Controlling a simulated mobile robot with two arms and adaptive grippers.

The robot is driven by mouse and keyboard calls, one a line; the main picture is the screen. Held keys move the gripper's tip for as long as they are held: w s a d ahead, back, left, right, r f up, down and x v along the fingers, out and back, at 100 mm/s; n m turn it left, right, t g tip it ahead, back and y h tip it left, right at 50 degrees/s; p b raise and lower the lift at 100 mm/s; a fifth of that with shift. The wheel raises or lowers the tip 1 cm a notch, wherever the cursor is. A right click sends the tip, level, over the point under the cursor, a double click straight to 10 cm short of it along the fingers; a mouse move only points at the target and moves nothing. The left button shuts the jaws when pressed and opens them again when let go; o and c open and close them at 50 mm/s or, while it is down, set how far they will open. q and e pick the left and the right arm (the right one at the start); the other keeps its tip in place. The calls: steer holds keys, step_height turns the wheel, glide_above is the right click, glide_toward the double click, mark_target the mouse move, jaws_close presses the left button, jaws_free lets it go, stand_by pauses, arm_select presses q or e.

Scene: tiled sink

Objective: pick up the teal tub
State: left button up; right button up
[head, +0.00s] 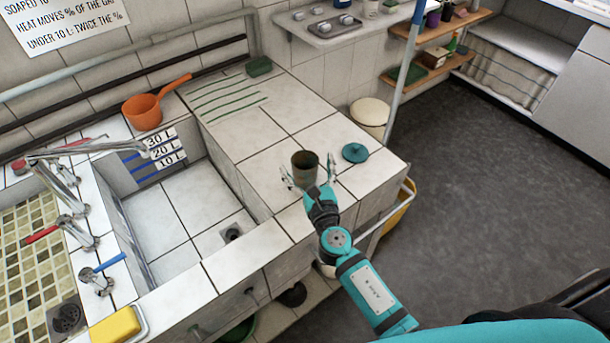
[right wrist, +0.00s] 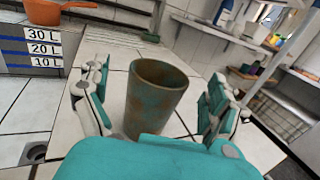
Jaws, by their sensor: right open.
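The teal tub (head: 305,167) is a small, upright, open-topped cup with patchy brown and teal walls. It stands on the white tiled counter (head: 270,130) to the right of the sink basin. My right gripper (head: 310,174) is open, with one finger on each side of the tub. In the right wrist view the tub (right wrist: 155,98) stands between the spread fingers, with gaps on both sides. Its lower part is partly hidden behind the gripper's palm. My left gripper is not in view.
A round teal lid (head: 355,152) lies right of the tub. An orange pan (head: 143,110) sits at the back left, and a green sponge (head: 259,66) at the back. The sink basin (head: 185,215) lies to the left. The counter's right edge is close.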

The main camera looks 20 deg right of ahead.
steer(key=w, duration=0.3)
steer(key=shift+d+f, duration=0.1)
steer(key=shift+f, duration=0.05)
steer(key=shift+s, duration=0.15)
steer(key=shift+c, duration=0.8)
steer(key=c, duration=1.6)
steer(key=shift+c, duration=0.2)
steer(key=shift+r, duration=0.25)
